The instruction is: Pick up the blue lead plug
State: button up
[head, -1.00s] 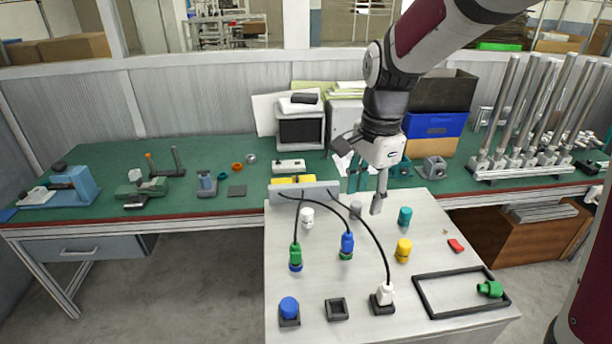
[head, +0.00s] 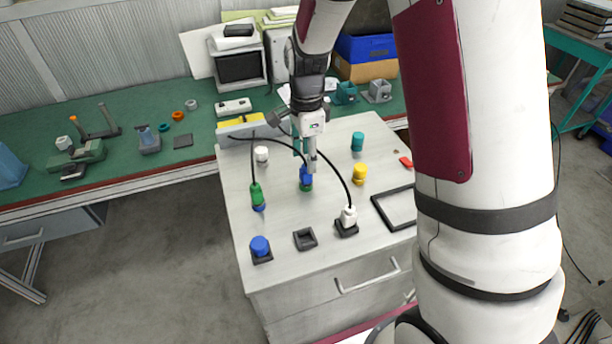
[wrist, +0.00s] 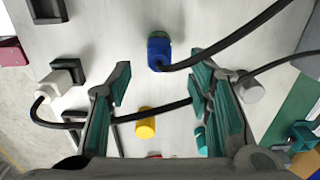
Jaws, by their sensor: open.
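The blue lead plug (head: 306,176) sits upright on a green piece on the white cabinet top, with a black lead running from it. In the wrist view the plug (wrist: 158,50) appears ahead of and between the two teal-padded fingers, with green showing at its base. I cannot tell whether a finger touches the plug.
A green lead plug (head: 256,193) and a white lead plug (head: 348,216) stand nearby; their black leads arch close to my gripper. A yellow cylinder (head: 360,174), teal cylinder (head: 357,141) and white cylinder (head: 262,154) surround it.

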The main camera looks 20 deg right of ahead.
aim_at(306, 178)
notch_tip(306, 178, down, 5)
jog(key=shift+a+f+p, duration=0.1)
jog(key=shift+p, duration=0.4)
grip_shut()
